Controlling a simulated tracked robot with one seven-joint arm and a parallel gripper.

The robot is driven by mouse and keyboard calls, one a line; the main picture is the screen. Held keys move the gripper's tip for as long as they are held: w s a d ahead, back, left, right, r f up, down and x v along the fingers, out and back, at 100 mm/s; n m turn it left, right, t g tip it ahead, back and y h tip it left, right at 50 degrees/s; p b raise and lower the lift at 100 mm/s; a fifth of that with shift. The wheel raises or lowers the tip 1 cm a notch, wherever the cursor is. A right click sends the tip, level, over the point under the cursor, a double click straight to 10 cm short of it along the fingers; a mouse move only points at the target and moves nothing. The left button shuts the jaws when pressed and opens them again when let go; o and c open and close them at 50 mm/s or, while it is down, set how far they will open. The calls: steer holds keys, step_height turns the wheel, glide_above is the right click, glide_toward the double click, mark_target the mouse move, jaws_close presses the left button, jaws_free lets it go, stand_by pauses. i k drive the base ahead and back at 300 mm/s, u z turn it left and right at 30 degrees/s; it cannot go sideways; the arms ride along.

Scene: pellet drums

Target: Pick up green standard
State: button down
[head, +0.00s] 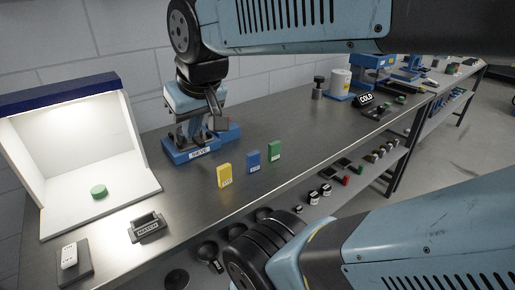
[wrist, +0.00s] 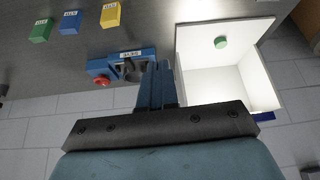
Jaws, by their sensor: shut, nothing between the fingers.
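An upright green block (head: 274,150) with a small label stands on the metal bench, at the right end of a row with a blue block (head: 253,162) and a yellow block (head: 224,175). The green block also shows at the upper left of the wrist view (wrist: 43,31). A round green puck (head: 98,191) sits apart in the white lit booth (head: 146,185). My gripper (wrist: 158,84) is shut and empty. In the head view it is over the blue labelled device (head: 190,157), left of and behind the blocks, apart from the green block.
The blue device has a red button (wrist: 102,82). A dark labelled holder (head: 147,228) and a dark pad (head: 75,265) are at the front left. A white cylinder (head: 340,82) and a "COLD" sign (head: 366,99) stand farther right. The bench right of the green block is clear.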

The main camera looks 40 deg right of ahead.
mark_target(275, 147)
steer(key=z, duration=1.25)
steer(key=k, duration=1.7)
steer(key=u, duration=0.45)
steer(key=i, duration=1.05)
